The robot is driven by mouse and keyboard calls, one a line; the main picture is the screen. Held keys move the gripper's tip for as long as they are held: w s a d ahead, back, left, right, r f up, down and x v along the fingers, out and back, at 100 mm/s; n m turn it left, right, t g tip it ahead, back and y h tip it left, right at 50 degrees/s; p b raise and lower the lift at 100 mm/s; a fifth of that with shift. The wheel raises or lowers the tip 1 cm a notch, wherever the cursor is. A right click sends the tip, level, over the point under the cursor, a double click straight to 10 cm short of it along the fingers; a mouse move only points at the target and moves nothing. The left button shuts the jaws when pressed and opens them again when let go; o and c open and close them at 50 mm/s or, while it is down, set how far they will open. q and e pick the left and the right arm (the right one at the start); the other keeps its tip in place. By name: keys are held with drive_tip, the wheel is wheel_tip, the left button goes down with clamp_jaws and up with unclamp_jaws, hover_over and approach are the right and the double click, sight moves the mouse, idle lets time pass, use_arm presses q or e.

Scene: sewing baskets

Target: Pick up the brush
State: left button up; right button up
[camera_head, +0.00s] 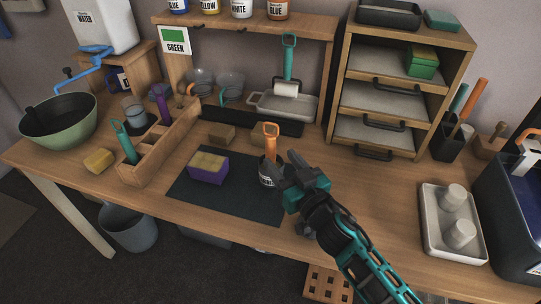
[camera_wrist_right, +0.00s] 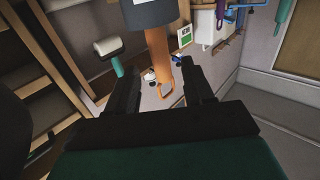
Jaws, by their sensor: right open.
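The brush with an orange looped handle (camera_head: 270,137) stands handle up in a small dark pot (camera_head: 266,180) on the dark mat. Its lower end is hidden in the pot. My right gripper (camera_head: 281,168) is open and empty beside the handle and pot, and partly covers the pot. In the right wrist view the orange handle (camera_wrist_right: 157,52) appears between the two spread fingers, with the pot (camera_wrist_right: 148,12) at the top edge. I cannot tell whether a finger touches the handle. My left gripper is not in view.
A purple block with a yellow top (camera_head: 208,167) sits on the mat (camera_head: 235,205). A wooden caddy (camera_head: 160,150) stands to the left, and a drawer shelf (camera_head: 400,90) behind right. A white tray (camera_head: 432,240) with two white rolls is at right. Bare table lies right of the gripper.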

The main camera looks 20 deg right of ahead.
sight(273, 151)
drive_tip(key=shift+w+a, duration=0.2)
drive_tip(key=shift+w, duration=0.8)
drive_tip(key=shift+w+a, duration=0.2)
drive_tip(key=shift+w, duration=0.75)
drive_tip(key=shift+w+a, duration=0.2)
drive_tip(key=shift+w, duration=0.8)
clamp_jaws()
